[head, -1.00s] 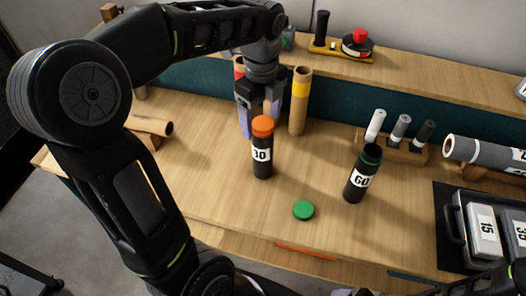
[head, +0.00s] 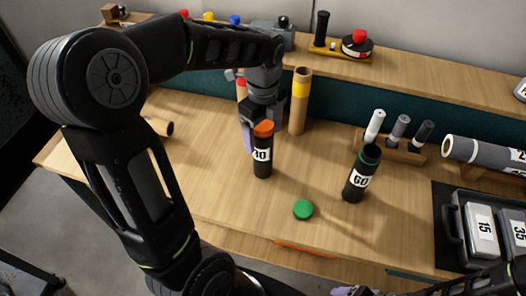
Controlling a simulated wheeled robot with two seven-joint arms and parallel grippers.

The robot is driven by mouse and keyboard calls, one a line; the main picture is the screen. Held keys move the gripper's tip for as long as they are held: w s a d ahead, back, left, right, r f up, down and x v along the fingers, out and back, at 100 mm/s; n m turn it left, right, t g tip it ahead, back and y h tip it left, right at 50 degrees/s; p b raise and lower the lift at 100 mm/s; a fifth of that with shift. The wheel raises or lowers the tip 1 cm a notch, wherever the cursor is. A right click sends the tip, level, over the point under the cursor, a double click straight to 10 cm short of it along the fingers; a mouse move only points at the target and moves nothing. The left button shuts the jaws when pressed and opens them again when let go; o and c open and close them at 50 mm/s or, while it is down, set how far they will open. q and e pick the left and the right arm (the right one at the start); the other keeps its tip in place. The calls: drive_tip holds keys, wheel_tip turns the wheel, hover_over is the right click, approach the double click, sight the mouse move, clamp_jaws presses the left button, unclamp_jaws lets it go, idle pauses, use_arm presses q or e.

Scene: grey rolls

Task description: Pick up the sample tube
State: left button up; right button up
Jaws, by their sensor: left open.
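Two black tubes stand upright on the wooden bench. One has an orange cap and a white label (head: 262,157), perhaps reading 10. The other, labelled 60 (head: 357,178), is open with a green rim. I cannot tell which is the sample tube. A green cap (head: 303,209) lies flat in front of them. My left gripper (head: 259,132) is open, pointing down at the orange cap from behind. One pale purple finger pad shows left of the cap; the other finger is mostly hidden. Whether it touches the cap is unclear. Only a bit of my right gripper (head: 343,291) shows at the bottom edge.
A yellow-banded cardboard tube (head: 299,102) stands close behind. A wooden rack (head: 395,149) holds several small vials. A grey roll (head: 480,153) and a black tray (head: 447,204) with labelled boxes are at right. A brown roll (head: 160,126) lies at left. The front middle is mostly clear.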

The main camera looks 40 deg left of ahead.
use_arm(q)
drive_tip(key=shift+c, duration=0.5)
clamp_jaws()
idle(0.5)
